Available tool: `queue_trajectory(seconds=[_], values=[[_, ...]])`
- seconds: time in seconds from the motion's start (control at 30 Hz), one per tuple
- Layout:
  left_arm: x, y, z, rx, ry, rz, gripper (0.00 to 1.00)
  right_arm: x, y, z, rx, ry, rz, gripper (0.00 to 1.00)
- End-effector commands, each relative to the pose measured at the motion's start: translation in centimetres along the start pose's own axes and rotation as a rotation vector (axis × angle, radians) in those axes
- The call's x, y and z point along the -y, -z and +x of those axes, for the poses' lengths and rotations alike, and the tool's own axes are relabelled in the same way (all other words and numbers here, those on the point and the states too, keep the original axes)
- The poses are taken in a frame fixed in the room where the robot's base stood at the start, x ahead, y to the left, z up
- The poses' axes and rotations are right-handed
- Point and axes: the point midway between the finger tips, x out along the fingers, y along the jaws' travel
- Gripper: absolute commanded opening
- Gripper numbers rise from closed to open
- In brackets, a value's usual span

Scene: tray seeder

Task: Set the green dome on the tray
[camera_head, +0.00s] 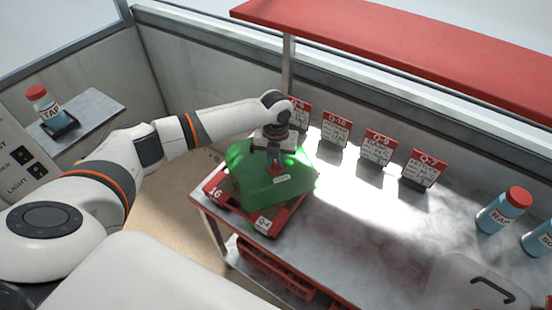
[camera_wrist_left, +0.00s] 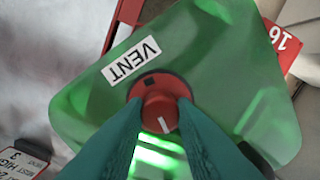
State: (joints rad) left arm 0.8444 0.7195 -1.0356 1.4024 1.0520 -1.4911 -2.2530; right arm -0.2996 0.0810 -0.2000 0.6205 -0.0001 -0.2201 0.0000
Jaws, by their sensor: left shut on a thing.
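The green see-through dome (camera_head: 262,184) is at the left end of the metal bench, over the red tray (camera_head: 215,190) marked 16. My left gripper (camera_head: 275,163) comes down from above and is shut on the dome's red knob (camera_wrist_left: 158,104). In the left wrist view the two teal fingers pinch the knob, with a white VENT label (camera_wrist_left: 131,60) beside it. The dome looks turned relative to the tray, whose red corner (camera_wrist_left: 278,38) sticks out past it. I cannot tell whether the dome's rim touches the tray. My right gripper is not in view.
Several red and white cards, one marked Q-7 (camera_head: 423,171), stand along the bench's back. Bottles with blue contents, one red-capped (camera_head: 503,211), stand at the right. The bench (camera_head: 365,225) middle is clear. A red tray (camera_head: 270,268) lies below. A TAP bottle (camera_head: 45,106) stands left.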

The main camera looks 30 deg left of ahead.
Motion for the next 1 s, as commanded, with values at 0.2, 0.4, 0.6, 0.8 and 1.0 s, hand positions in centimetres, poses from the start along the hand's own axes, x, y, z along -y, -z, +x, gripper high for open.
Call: queue_trajectory(seconds=[0.2,0.4,0.6,0.8,1.0], values=[[0.0,0.0,0.3,0.0,0.0,0.0,0.0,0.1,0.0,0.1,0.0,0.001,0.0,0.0],[0.0,0.0,0.7,0.0,0.0,0.0,0.0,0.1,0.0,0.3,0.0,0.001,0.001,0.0],[0.0,0.0,1.1,0.0,0.0,0.0,0.0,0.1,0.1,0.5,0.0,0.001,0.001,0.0],[0.0,0.0,1.1,0.0,0.0,0.0,0.47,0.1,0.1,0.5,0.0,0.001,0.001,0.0],[0.0,0.0,1.1,0.0,0.0,0.0,0.49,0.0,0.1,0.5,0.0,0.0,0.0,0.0]])
